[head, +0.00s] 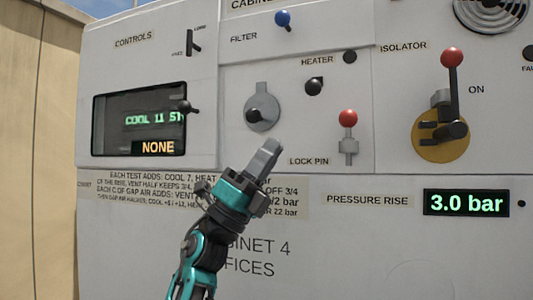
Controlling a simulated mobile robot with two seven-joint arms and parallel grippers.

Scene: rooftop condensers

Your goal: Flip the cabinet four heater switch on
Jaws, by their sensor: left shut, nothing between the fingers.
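The heater switch (314,87) is a small black toggle on the grey face of cabinet four, just below the HEATER label (317,60). Its dark round knob faces me, so I cannot tell its position clearly. A round black indicator (350,57) beside the label looks unlit. My left gripper (270,148) is shut and empty, pointing up. It is below and left of the heater switch, apart from it. My right gripper is not in view.
A grey rotary knob (262,110) sits left of the switch. A red-topped lock pin (348,122) is to its lower right, a blue filter knob (283,18) above. The isolator's red-knobbed lever (452,60) stands at right. A pressure display (466,203) reads 3.0 bar.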

